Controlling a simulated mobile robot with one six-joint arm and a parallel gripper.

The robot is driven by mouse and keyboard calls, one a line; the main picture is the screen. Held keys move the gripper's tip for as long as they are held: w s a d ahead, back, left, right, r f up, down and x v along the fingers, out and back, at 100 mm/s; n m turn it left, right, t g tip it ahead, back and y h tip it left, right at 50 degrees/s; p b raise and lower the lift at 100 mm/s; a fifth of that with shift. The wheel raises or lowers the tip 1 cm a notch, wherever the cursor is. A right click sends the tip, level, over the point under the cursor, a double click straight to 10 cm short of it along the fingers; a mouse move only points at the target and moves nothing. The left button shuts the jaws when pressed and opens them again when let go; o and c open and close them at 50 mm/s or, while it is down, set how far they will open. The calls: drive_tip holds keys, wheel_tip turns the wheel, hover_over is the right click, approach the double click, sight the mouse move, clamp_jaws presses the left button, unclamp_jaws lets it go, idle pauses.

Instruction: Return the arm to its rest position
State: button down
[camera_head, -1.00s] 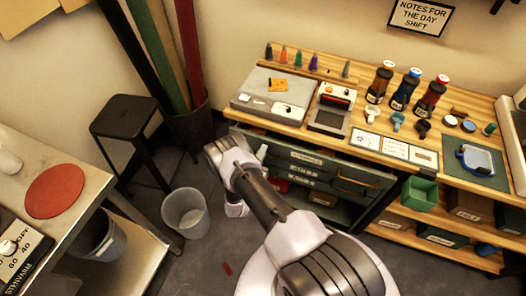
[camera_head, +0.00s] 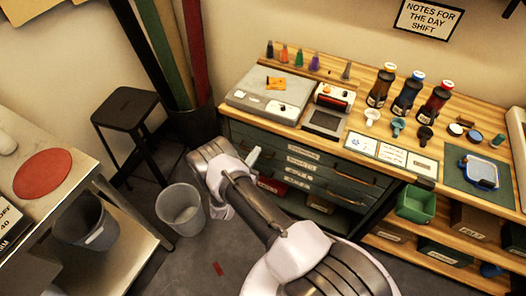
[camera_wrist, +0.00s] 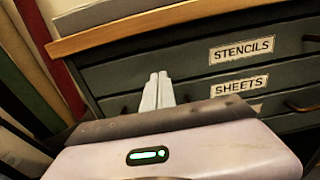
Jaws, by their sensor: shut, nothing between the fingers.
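My gripper (camera_wrist: 158,92) shows in the wrist view with its two pale fingers together and nothing between them. In the head view my arm reaches up and left from the bottom, and the gripper's tip (camera_head: 253,156) shows beside the wrist, in front of the drawer cabinet (camera_head: 290,150). The wrist view shows the drawer fronts behind the fingers, labelled STENCILS (camera_wrist: 242,50) and SHEETS (camera_wrist: 240,85). I cannot tell the exact gap between the fingers and the drawers.
The wooden workbench (camera_head: 295,128) with bottles and tools stands beyond the arm. A grey bin (camera_head: 181,208) and a black stool (camera_head: 126,108) stand left of it. A side table (camera_head: 85,160) with a red disc (camera_head: 43,174) is at far left. Floor below the bin is mostly clear.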

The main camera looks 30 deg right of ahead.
drive_tip(key=p+v, duration=0.2)
drive_tip(key=v, duration=0.6)
drive_tip(key=s+d+r+m+g+y, duration=0.1)
drive_tip(key=s+d+r+m+g, duration=0.2)
drive_tip(key=r+m+g, duration=0.7)
drive_tip(key=s+d+r+m+g+y, duration=0.1)
drive_tip(key=s+d+r+m+g, duration=0.3)
drive_tip(key=r, duration=1.2)
drive_tip(key=s+a+r+m+t+y, duration=0.9)
drive_tip(key=s+a+r+m+y, duration=0.5)
drive_tip(key=s+a+r+m, duration=0.1)
wheel_tip(320, 180, up, 2)
drive_tip(key=shift+s+a+m, duration=0.4)
drive_tip(key=shift+s+a, duration=0.25)
drive_tip(key=shift+s, duration=0.5)
